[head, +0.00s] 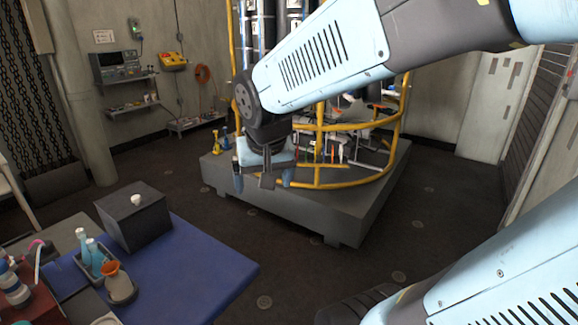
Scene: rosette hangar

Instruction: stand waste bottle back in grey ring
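On the blue table at lower left, a squat vessel with an orange funnel-like top (111,269) and a greyish lower part (121,291) stands near the front. It may be the waste bottle, and the grey around its foot may be the ring, but I cannot tell them apart at this size. My gripper (264,182) hangs at the middle of the head view, far to the right of and beyond the table. Its two light-blue fingers are spread apart and nothing shows between them.
A grey tray (84,265) with blue bottles (95,252) stands beside the vessel. A dark grey box (128,222) with a small white item (137,200) on top stands behind. A blue-and-white bottle (14,288) is at far left. A yellow-railed platform (300,205) lies beyond my gripper.

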